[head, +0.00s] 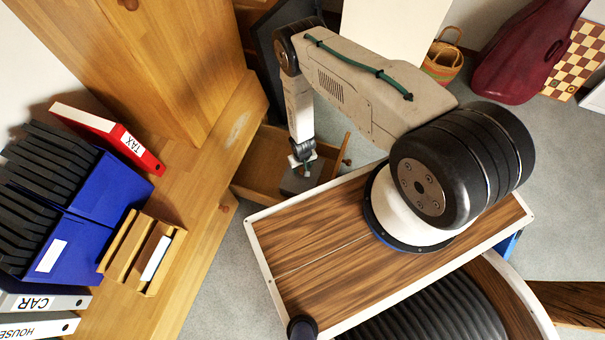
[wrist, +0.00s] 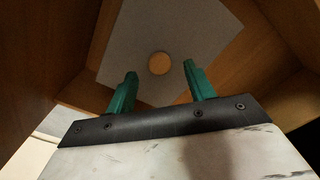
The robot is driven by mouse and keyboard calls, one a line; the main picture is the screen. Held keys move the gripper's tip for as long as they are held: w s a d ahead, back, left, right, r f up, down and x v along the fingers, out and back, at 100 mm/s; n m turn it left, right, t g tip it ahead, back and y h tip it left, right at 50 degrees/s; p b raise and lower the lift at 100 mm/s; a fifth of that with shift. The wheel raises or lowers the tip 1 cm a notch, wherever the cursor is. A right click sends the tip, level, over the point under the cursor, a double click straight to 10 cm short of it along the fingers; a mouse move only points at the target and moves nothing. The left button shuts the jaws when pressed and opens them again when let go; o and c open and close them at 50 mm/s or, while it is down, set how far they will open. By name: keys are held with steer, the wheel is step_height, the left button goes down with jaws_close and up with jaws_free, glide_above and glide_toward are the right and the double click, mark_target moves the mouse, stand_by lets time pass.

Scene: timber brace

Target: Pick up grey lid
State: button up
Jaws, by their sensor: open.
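The grey lid (head: 292,184) lies in an open wooden drawer in the head view, partly hidden by my gripper. In the wrist view the lid (wrist: 140,40) is a flat grey panel with a round wooden knob (wrist: 159,63) at its middle. My gripper (head: 306,166) points down over the lid.
The drawer's walls (head: 262,156) stand close around the lid, and wood surrounds it in the wrist view (wrist: 70,40). A wooden desk (head: 205,190) with a red TAX binder (head: 108,137) and blue file boxes (head: 75,240) stands at left. A basket (head: 442,65) is at the back.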

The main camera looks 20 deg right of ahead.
mark_target(302, 173)
steer(key=shift+f, duration=1.4)
jaws_close()
